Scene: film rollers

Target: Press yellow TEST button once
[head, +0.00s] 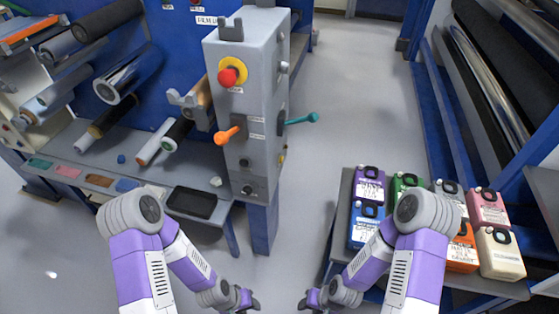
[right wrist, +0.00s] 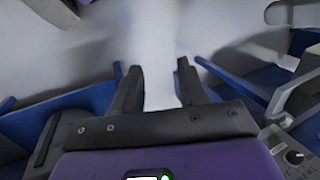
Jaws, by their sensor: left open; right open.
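A grey control box (head: 246,120) stands on the machine at centre. A small yellow spot (head: 282,159), possibly the TEST button, shows low on its right side face; its label is too small to read. A red mushroom button (head: 229,76) on a yellow ring is on the front face. My left gripper (head: 249,302) is low at the bottom centre, below and apart from the box. My right gripper (head: 306,302) is to its right, also apart from the box. In the right wrist view the right gripper (right wrist: 158,80) is open and empty.
An orange lever (head: 228,134) and a teal lever (head: 303,119) stick out from the box. Film rollers (head: 130,75) fill the left. A table (head: 342,205) with several coloured canisters stands at right. A black tray (head: 192,202) lies left of the box. Floor between is clear.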

